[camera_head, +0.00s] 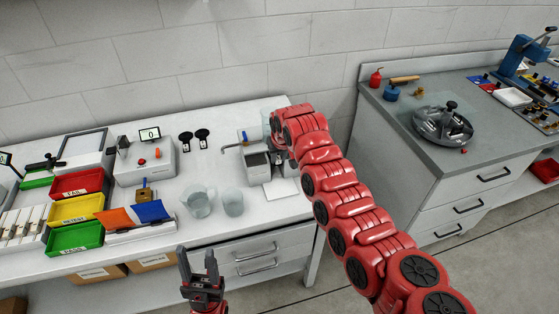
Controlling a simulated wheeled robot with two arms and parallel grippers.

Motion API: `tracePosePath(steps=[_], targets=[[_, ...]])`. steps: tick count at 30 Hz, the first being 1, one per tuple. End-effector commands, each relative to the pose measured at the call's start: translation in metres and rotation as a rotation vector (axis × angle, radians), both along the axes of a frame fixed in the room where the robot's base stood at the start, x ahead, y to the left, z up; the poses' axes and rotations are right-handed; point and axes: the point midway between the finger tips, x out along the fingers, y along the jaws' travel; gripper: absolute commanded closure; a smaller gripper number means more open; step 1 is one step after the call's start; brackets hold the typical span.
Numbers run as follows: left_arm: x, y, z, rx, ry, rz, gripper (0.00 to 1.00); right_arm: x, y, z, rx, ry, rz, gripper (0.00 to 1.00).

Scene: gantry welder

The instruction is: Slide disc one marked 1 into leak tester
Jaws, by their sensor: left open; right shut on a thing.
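My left gripper (197,262) is open and empty, fingers pointing up, in front of the bench. My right arm reaches over the right end of the white bench. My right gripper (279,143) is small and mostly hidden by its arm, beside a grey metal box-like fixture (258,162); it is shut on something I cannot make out. A white device (146,165) with a small display reading 0 and a red button stands at the back of the bench; I cannot tell which unit is the leak tester. No disc marked 1 is readable.
Two black round-topped items (201,136) stand at the back. Two clear beakers (197,201) stand mid-bench. Red (82,184), yellow (76,209) and green (75,238) bins are at left. A second grey bench (400,105) stands at right, with floor between.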

Motion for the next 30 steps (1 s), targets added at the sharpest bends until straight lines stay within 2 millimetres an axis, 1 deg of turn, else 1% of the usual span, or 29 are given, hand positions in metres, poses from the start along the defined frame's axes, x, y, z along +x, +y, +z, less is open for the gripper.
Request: tracePosePath(steps=[12,30], targets=[[0.0,0.0,-0.013,0.0,0.0,0.0,0.5,0.01,0.003,-0.001,0.003,0.001,-0.004,1.0],[0.0,0.0,-0.016,0.0,0.0,0.0,0.5,0.012,0.003,0.0,0.007,0.002,-0.009,1.0]])
